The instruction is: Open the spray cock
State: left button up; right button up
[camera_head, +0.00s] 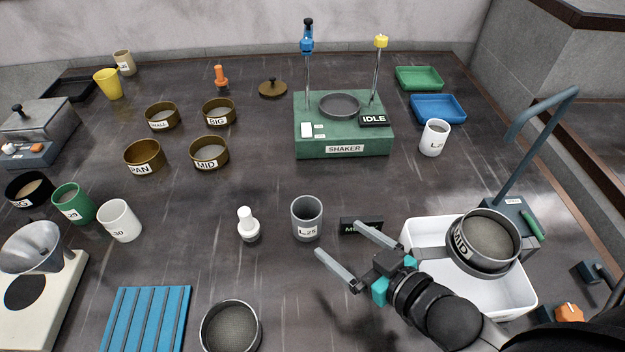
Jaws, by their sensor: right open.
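The spray cock's green lever (533,224) is on a blue-grey base at the right, beside the white basin. A blue-grey spray pipe (512,172) rises from this base and bends over at the top. A sieve marked MID (488,238) with grey material in it sits in a holder over the white basin (425,233). My right gripper (338,238) is open and empty, left of the basin, with its fingers pointing left toward the grey L.29 cup. It is well apart from the green lever. My left gripper is out of view.
The grey cup (306,222) and a small white bottle (248,226) stand left of my right gripper. A black label block (352,225) is close to its fingers. The green shaker (342,140) stands behind. An orange knob (569,312) is at the lower right.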

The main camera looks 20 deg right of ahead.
aim_at(522, 212)
jog(key=k+j, duration=0.2)
jog(key=k, duration=0.3)
jog(key=k+j, duration=0.2)
jog(key=k, duration=0.25)
